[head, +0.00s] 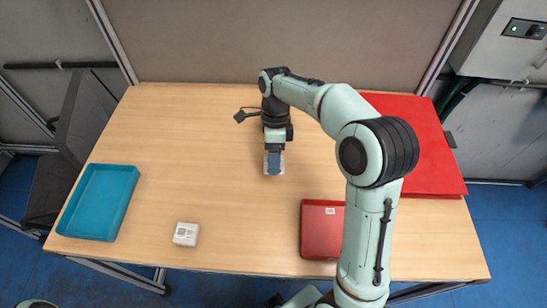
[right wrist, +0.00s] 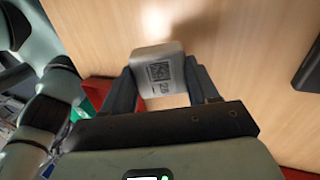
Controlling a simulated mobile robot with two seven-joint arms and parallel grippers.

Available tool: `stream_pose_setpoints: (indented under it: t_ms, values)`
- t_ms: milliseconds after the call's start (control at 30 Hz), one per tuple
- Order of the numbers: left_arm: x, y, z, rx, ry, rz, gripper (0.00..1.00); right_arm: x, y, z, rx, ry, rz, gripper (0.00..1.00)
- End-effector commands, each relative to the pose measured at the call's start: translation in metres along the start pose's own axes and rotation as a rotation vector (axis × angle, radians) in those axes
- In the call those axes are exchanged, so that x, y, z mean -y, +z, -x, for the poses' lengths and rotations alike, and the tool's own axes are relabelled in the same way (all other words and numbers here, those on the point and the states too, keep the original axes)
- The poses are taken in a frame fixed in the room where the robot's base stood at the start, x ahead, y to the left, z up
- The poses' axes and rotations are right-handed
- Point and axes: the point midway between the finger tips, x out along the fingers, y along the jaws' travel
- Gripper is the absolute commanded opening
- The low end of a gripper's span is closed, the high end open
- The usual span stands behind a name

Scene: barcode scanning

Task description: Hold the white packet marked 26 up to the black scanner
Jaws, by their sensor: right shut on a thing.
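My right gripper (head: 274,160) is over the middle of the table, shut on a white packet. In the right wrist view the white packet (right wrist: 158,62) sits between the two fingers (right wrist: 160,92), with a printed square code and a sideways number that looks like 26 facing the camera. In the head view the packet is mostly hidden by the gripper. The black scanner (head: 240,116) shows just left of my right wrist, partly hidden by it. A black shape at the right edge of the wrist view (right wrist: 309,66) may be the scanner, apart from the packet. My left gripper is not in view.
Another white packet (head: 186,234) with a code lies near the front left of the table. A blue tray (head: 92,205) is at the left. A small red tray (head: 318,236) and a large red surface (head: 425,150) are at the right. The left middle of the table is clear.

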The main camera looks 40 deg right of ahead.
Motion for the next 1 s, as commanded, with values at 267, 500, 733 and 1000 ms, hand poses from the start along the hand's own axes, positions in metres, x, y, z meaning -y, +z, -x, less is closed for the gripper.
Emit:
stream_pose_setpoints:
  t_ms: [267, 500, 733, 1000]
  values:
    - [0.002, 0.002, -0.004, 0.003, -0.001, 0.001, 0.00, 0.028, -0.002, -0.013, 0.001, 0.000, 0.000, 0.23]
    - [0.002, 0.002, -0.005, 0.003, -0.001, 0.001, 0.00, 0.035, -0.002, -0.016, 0.002, -0.001, 0.001, 0.23]
    - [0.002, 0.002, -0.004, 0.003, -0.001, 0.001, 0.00, 0.035, -0.002, -0.016, 0.002, -0.001, 0.001, 0.23]
    - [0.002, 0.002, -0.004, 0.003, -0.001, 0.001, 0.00, 0.035, -0.002, -0.016, 0.001, -0.001, 0.001, 0.23]
